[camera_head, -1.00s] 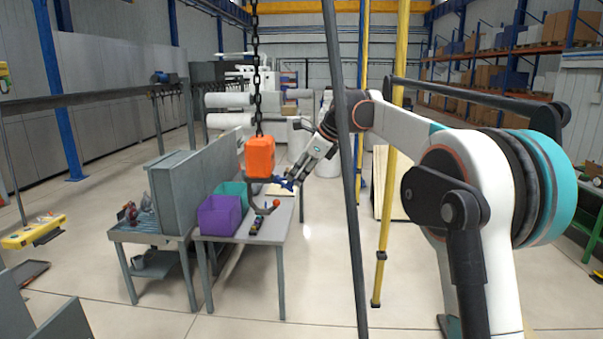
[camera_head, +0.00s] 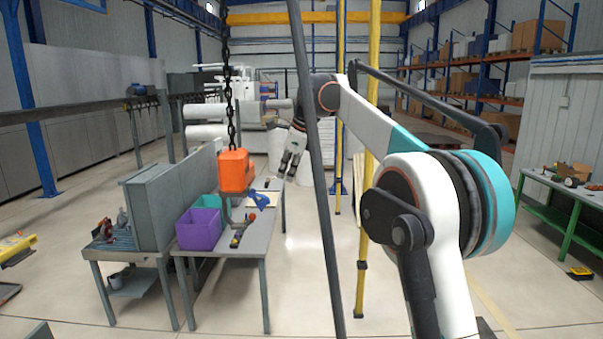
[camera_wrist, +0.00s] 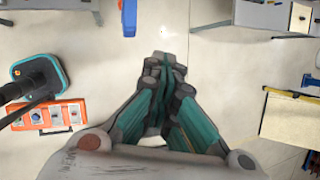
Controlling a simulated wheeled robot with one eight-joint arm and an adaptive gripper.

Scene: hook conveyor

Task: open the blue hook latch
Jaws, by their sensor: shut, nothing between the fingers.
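The orange hook block (camera_head: 237,172) hangs on a dark chain in the head view, left of my arm. A grey hook (camera_head: 226,208) curves below it. The blue latch (camera_head: 260,199) sticks out to the right of the block, tilted downward. Whether it is clear of the hook tip is too small to tell. My gripper (camera_head: 290,163) is to the right of the latch and higher in the picture, apart from it, pointing down. In the wrist view my gripper (camera_wrist: 165,68) has its fingers together and empty, over bare floor. The hook is not clearly seen there.
A purple bin (camera_head: 199,230) and a teal bin (camera_head: 207,202) stand on the grey table (camera_head: 250,242) below the hook. A dark pole (camera_head: 318,180) and a yellow post (camera_head: 366,190) stand beside my arm. An orange case (camera_wrist: 50,116) lies lower left in the wrist view.

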